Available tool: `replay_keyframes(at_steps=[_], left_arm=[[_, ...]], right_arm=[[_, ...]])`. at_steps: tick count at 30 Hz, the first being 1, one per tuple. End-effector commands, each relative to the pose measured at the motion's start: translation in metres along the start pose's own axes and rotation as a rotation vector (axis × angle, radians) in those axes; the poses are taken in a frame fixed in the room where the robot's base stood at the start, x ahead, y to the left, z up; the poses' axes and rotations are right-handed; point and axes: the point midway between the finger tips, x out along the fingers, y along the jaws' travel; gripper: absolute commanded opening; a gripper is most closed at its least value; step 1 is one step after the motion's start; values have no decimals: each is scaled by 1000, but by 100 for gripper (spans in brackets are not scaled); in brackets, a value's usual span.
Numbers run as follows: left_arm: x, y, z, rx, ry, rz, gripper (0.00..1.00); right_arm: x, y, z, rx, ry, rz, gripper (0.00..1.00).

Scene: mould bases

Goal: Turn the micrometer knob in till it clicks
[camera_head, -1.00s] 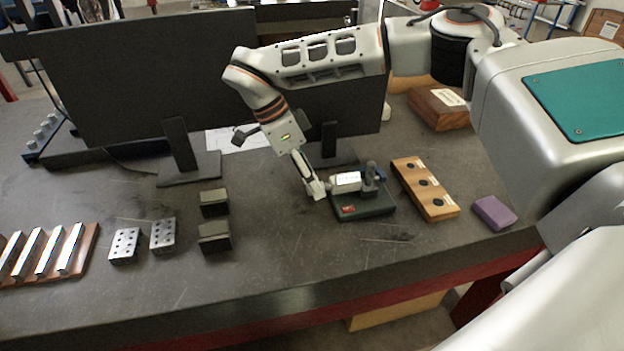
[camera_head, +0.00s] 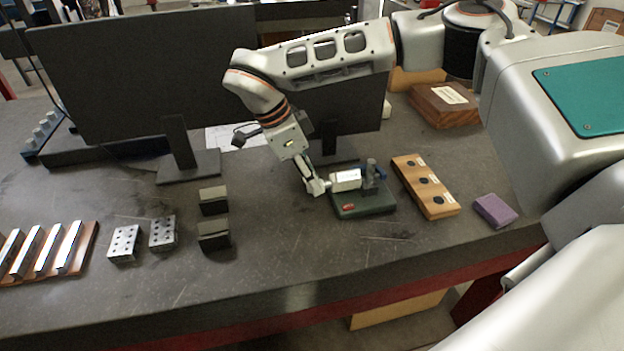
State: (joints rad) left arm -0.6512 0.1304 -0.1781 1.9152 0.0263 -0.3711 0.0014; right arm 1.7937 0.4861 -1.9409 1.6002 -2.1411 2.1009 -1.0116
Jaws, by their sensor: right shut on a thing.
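The micrometer (camera_head: 346,180), with a pale barrel and a blue frame at its right, lies level in a stand with a dark green base (camera_head: 362,206) on the grey table. Its knob end points left. My right gripper (camera_head: 319,187) reaches down from above left and is shut on the micrometer knob, which the fingers mostly hide. My left gripper is not in view.
A wooden block with dark round inserts (camera_head: 425,187) and a purple block (camera_head: 495,211) stand right of the base. Dark blocks (camera_head: 214,236), drilled metal blocks (camera_head: 124,243) and a rack of bars (camera_head: 48,250) lie left. Monitors (camera_head: 150,75) stand behind.

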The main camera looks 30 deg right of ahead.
Motion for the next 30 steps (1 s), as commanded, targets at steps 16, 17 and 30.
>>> replay_keyframes(at_steps=[16,17,30], left_arm=[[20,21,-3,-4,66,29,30],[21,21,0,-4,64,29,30],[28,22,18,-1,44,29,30]], right_arm=[[4,8,2,144,0,-355,0],[4,8,2,149,1,-368,0],[3,10,1,190,1,-455,0]])
